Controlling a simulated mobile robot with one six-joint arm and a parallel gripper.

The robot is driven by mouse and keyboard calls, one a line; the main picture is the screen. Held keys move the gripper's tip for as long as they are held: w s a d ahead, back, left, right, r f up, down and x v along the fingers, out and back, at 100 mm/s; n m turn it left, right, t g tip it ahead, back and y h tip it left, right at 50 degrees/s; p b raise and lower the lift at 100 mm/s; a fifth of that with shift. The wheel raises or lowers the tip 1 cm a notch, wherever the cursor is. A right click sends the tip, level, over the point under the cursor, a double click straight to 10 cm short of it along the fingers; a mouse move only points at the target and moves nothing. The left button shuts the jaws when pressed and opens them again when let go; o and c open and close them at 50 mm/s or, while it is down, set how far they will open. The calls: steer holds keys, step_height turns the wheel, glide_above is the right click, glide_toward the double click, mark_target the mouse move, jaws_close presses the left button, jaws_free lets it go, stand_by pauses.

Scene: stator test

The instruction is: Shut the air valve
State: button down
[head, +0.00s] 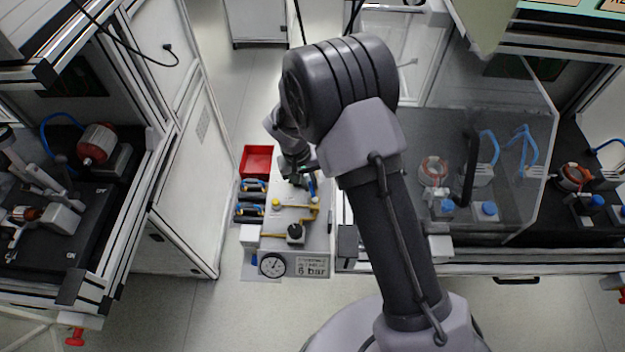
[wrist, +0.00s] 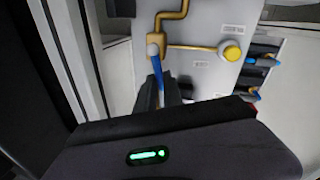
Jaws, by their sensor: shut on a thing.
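The air valve's blue lever (wrist: 156,66) runs from a brass fitting (wrist: 155,40) down between my fingers in the wrist view. My gripper (wrist: 158,92) is shut on this lever, and its dark fingers hide the lever's far end. In the head view the blue lever (head: 313,187) shows just beside my gripper (head: 302,180), over the upper right part of the grey air panel (head: 283,220). The lever lies roughly in line with the brass pipe that enters the fitting from above in the wrist view.
The panel carries a yellow knob (head: 275,202), a black knob (head: 295,233), a pressure gauge (head: 271,265) and a 6 bar sign (head: 312,266). A red bin (head: 256,160) and blue-handled tools (head: 251,210) lie left of it. Workstations stand close on both sides.

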mark_target(299, 209)
steer(key=n, duration=0.1)
steer(key=a+n, duration=0.1)
steer(key=n, duration=0.1)
steer(key=s+n, duration=0.1)
steer(key=shift+a+n+t+p, duration=0.3)
steer(key=shift+t+p, duration=0.05)
steer(key=shift+t, duration=0.05)
steer(key=n, duration=0.2)
steer(key=shift+s+a+n+y, duration=0.3)
steer(key=shift+s+n+y, duration=0.1)
steer(key=n, duration=0.1)
steer(key=s+n+p, duration=0.1)
steer(key=n, duration=0.2)
steer(key=shift+s+a+t+y+p, duration=0.3)
steer(key=shift+t+y+p, duration=0.05)
steer(key=shift+t+y, duration=0.05)
steer(key=shift+s+n+y+p, duration=0.15)
steer(key=shift+s+n+p, duration=0.15)
steer(key=shift+n, duration=0.6)
steer(key=shift+s+n+y+p, duration=0.15)
steer(key=shift+s+n+p, duration=0.15)
steer(key=shift+n, duration=0.6)
steer(key=c, duration=1.5)
jaws_free()
